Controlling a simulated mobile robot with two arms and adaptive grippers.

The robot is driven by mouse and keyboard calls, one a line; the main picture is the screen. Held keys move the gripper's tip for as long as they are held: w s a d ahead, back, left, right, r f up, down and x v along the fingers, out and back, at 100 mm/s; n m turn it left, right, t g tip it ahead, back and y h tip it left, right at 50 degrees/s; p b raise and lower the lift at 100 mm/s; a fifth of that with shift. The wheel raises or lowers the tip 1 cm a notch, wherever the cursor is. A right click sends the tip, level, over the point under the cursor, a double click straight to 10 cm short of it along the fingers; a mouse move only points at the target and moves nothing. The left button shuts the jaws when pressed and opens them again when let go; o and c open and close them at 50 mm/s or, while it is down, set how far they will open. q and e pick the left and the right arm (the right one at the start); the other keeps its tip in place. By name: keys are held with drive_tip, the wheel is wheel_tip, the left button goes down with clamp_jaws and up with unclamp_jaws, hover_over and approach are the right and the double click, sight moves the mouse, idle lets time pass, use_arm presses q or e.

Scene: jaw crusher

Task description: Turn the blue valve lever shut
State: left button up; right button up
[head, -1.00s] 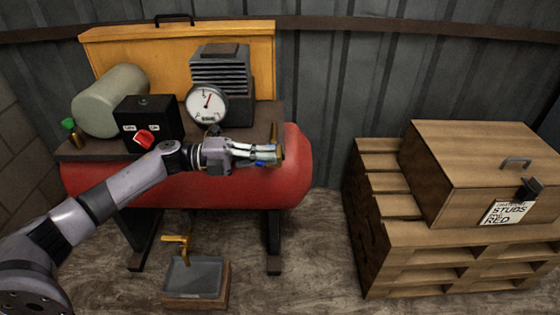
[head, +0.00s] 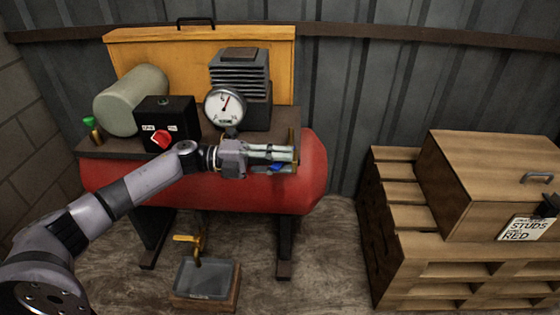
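The blue valve lever (head: 277,168) shows as a small blue piece at the right end of the red tank (head: 235,195). A brass-coloured pipe (head: 291,150) stands just behind it. My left gripper (head: 272,157) points right, with its fingertips right at the lever and pipe. The fingers partly cover the lever, so its full shape and angle are hidden. I cannot tell whether the fingers touch it or how wide they are open. My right gripper is not in view.
A pressure gauge (head: 224,107), a black box with a red switch (head: 162,139) and a motor (head: 240,85) sit above the tank. A yellow-handled drain (head: 188,240) is over a grey tray (head: 207,279). Pallets (head: 398,195) with a wooden crate (head: 490,180) stand right.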

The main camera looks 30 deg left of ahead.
use_arm(q)
drive_tip(key=v, duration=1.2)
